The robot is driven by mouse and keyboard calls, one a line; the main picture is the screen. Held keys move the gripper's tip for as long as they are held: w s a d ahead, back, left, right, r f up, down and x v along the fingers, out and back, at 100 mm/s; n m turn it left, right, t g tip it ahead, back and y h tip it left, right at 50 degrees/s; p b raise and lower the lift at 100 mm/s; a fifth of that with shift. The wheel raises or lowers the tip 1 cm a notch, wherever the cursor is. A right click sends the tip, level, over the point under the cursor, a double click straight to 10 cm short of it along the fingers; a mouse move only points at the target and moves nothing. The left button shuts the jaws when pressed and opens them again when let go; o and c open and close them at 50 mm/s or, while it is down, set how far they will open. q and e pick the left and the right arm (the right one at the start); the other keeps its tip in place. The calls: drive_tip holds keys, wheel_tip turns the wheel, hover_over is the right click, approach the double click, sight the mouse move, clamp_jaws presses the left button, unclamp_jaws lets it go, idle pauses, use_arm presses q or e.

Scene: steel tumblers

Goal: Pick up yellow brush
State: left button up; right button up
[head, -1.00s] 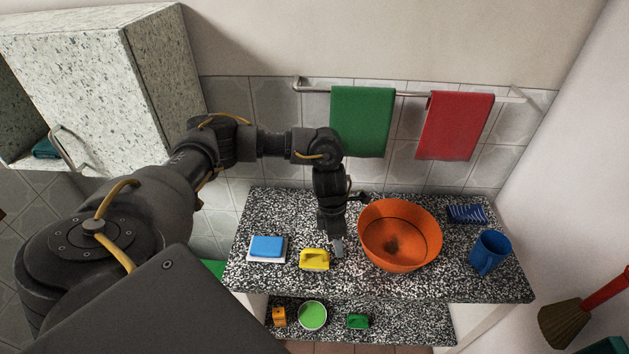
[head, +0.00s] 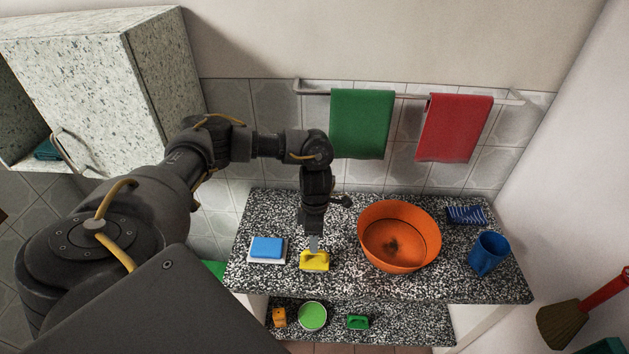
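The yellow brush (head: 315,262) lies on the speckled countertop (head: 345,283), between a blue sponge and an orange bowl. My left gripper (head: 314,243) points down directly over the brush, with its fingertips at or just above the brush's top. The fingers overlap the back of the brush in this view. I cannot tell whether they touch it or how far apart they are. My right gripper is not in view.
The orange bowl (head: 400,236) stands close right of my gripper. The blue sponge (head: 266,247) lies to the left. A blue mug (head: 489,253) and a blue striped item (head: 466,215) are farther right. A lower shelf (head: 400,325) holds small items.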

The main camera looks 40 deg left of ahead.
sight(315, 258)
use_arm(q)
drive_tip(key=shift+s+d+f, duration=0.1)
drive_tip(key=shift+f, duration=0.05)
drive_tip(key=f, duration=0.1)
drive_tip(key=f+p, duration=0.2)
drive_tip(key=shift+s+d+f, duration=0.2)
drive_tip(key=shift+d+f, duration=0.1)
drive_tip(key=shift+f, duration=0.6)
clamp_jaws()
